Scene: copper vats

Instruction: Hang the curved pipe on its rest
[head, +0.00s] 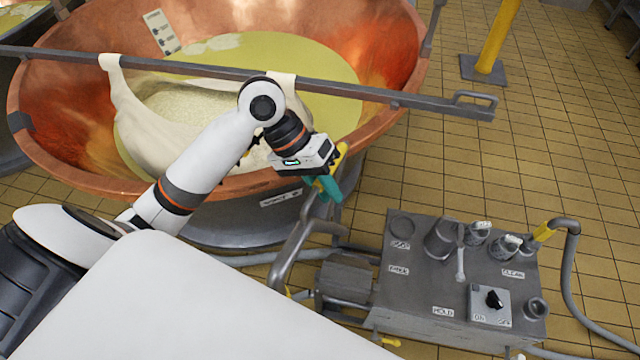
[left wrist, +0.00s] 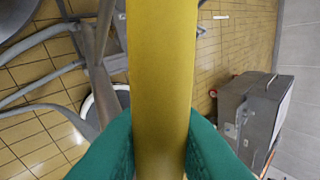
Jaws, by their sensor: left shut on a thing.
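My left gripper (head: 328,188) has teal fingers and hangs beside the copper vat's front right rim. It is shut on the yellow part of the curved pipe (head: 342,157), which shows only in part behind the gripper. In the left wrist view the yellow pipe (left wrist: 163,80) runs upright between the two teal fingers (left wrist: 160,150). A grey bent pipe (head: 292,245) runs down from just below the gripper; I cannot tell if it is joined to the yellow part. I cannot make out the rest for certain. My right gripper is out of view.
The copper vat (head: 395,75) holds a cloth with curd, under a grey bar (head: 400,97). A grey pump unit (head: 415,290) with labels, fittings and a knob stands front right, with a yellow-ended hose (head: 570,270) beside it. A yellow post (head: 497,35) stands behind. Tiled floor between is clear.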

